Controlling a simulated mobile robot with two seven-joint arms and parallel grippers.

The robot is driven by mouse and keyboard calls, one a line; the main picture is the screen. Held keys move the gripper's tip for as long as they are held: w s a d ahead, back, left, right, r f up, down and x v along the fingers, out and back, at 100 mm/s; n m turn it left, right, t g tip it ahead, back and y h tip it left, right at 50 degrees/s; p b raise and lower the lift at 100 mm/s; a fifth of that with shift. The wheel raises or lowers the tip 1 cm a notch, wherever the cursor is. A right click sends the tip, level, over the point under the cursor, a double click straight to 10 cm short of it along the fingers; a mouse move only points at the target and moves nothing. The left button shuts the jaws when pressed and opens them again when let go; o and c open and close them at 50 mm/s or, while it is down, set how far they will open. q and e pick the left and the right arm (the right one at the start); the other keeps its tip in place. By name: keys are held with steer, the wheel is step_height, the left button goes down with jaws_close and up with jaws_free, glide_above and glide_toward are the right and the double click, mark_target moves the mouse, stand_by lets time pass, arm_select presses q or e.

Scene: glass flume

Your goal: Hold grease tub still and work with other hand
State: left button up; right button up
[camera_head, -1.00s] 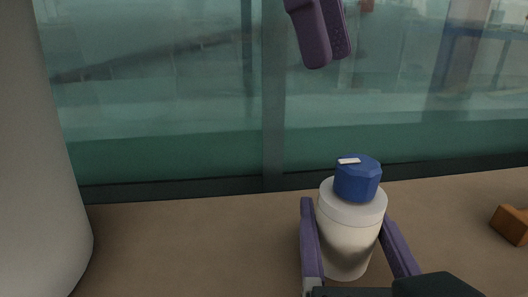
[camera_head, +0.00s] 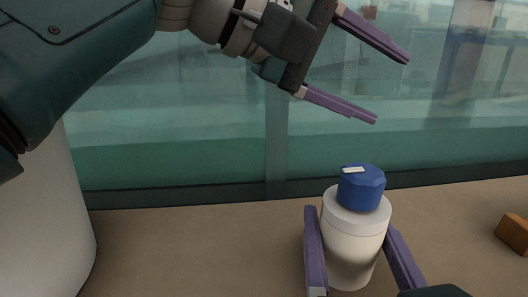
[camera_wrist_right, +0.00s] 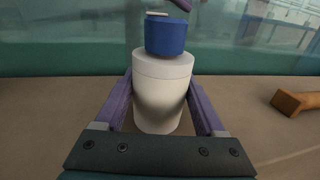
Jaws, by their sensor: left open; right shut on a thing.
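The grease tub (camera_head: 352,245) is a cream, rounded container with a pale collar and a blue faceted cap (camera_head: 361,188) bearing a white mark. It stands upright on the brown surface, and also shows in the right wrist view (camera_wrist_right: 160,98). My right gripper (camera_head: 348,222) has a purple finger on each side of the tub's body and is shut on it. My left gripper (camera_head: 391,90) is open and empty, above the cap and apart from it, its fingers slanting down to the right. Part of a purple finger shows at the top of the right wrist view.
An orange-brown block (camera_head: 514,235) lies on the surface at the right edge. A glass wall (camera_head: 180,150) with greenish water stands behind the tub. A wide pale column (camera_head: 60,220) stands at the left. The surface between column and tub is clear.

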arm_select(q)
steer(key=a+m+t+h, duration=0.2)
steer(key=a+t+h, duration=0.15)
steer(key=t, duration=0.25)
steer(key=m+t+y, duration=0.2)
steer(key=m, duration=0.9)
glide_toward(378, 168)
steer(key=x, duration=0.7)
steer(key=f+x, duration=0.1)
steer(key=x, duration=0.3)
steer(key=shift+w+d, duration=0.15)
steer(key=shift+w, duration=0.3)
jaws_close()
